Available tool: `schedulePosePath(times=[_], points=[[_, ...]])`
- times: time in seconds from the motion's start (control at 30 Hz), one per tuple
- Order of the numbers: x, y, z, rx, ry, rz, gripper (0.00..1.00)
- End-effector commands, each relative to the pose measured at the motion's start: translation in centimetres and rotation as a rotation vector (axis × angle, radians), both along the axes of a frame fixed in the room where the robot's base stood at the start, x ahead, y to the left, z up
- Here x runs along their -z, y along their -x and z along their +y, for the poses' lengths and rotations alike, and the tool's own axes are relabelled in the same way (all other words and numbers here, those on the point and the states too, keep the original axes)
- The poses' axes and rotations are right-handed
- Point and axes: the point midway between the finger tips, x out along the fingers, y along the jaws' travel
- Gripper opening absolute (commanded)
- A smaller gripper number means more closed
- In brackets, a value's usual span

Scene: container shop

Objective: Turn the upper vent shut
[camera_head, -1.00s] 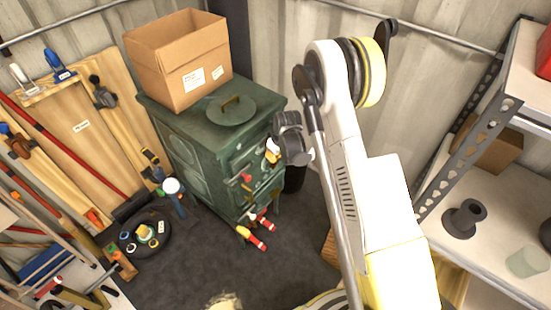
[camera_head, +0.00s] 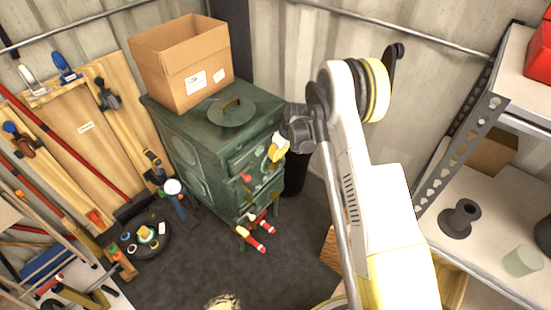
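A dark green stove (camera_head: 195,150) stands in the corner, its front turned to the right of the picture. A small red knob (camera_head: 246,177) shows on the upper part of its front; I cannot tell whether it belongs to the upper vent or how far it is turned. Two red and white handles (camera_head: 252,244) stick out low on the front. My gripper (camera_head: 277,149) is at the upper right of the stove front, above and right of the red knob and apart from it. Its yellow-white tip points down toward the front. The finger gap is too small to make out, and my gripper hides part of the upper front.
An open cardboard box (camera_head: 182,70) and a round lid with a handle (camera_head: 231,111) are on the stove top. A metal shelf (camera_head: 490,220) stands at the right. Tools lean on the left wall. Dark floor (camera_head: 220,275) before the stove is clear.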

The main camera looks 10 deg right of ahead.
Motion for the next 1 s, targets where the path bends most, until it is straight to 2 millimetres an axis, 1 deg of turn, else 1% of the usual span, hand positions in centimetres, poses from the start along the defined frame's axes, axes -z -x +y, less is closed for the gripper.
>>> schedulePosePath(times=[0.07, 0.3, 1.0], points=[[0.16, -0.25, -0.38, 0.003, -0.043, 0.031, 0.0], [0.26, -0.53, -0.67, 0.001, -0.167, 0.121, 0.0], [0.57, -0.91, -1.24, 0.0, -0.161, 0.117, 0.0]])
